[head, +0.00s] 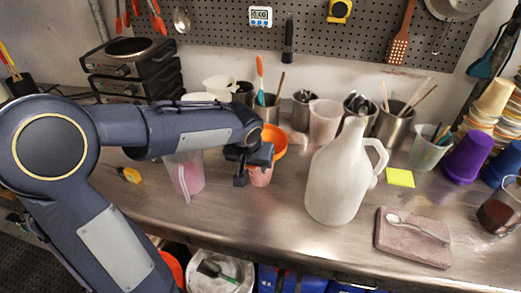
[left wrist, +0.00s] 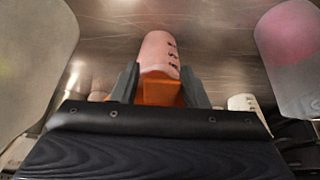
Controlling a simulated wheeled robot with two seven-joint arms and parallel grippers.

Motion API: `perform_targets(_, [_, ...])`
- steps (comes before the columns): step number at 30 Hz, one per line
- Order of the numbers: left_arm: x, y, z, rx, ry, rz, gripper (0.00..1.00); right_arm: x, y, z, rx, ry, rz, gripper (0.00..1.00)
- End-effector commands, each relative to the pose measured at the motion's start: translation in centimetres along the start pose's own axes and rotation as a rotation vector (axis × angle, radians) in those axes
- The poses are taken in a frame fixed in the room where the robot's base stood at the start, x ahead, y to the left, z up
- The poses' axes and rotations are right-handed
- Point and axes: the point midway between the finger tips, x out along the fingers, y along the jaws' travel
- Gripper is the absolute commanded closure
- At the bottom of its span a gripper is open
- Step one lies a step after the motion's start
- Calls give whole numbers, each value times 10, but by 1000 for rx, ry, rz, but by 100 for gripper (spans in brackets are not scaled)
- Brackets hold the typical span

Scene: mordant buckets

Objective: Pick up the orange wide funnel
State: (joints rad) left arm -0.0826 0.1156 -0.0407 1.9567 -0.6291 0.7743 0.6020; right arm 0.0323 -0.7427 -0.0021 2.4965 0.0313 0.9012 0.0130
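The orange wide funnel (head: 274,139) sits at the mouth of a pink measuring cup (head: 261,176) on the steel bench. My left gripper (head: 249,168) is at the funnel's left side and hides part of it. In the left wrist view the two fingers (left wrist: 160,80) stand apart with the orange funnel (left wrist: 160,94) between them. The pink cup (left wrist: 159,50) with dark marks shows beyond. I cannot tell whether the fingers press on the funnel. My right gripper is not in view.
A white jug (head: 338,180) stands close right of the funnel. A clear pink-tinted pitcher (head: 185,172) stands to the left. Metal tool pots (head: 392,122) line the back. A spoon rest cloth (head: 412,241) lies front right. The bench front before the cup is clear.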

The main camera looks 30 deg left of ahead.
Motion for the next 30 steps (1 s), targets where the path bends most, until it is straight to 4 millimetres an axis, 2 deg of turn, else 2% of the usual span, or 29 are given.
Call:
perform_targets(1, [0, 0, 0, 0, 0, 0, 66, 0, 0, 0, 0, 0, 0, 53])
perform_targets(8, [0, 0, 0, 0, 0, 0, 97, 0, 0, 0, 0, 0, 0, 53])
perform_targets(17, [-5, 0, -3, 0, 3, 1, 97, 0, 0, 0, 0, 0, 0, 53])
perform_targets(20, [-18, 1, -8, -1, 5, 2, 97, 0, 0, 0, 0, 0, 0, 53])
perform_targets(30, [-78, 1, -33, 0, 4, 2, 97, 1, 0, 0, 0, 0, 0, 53])
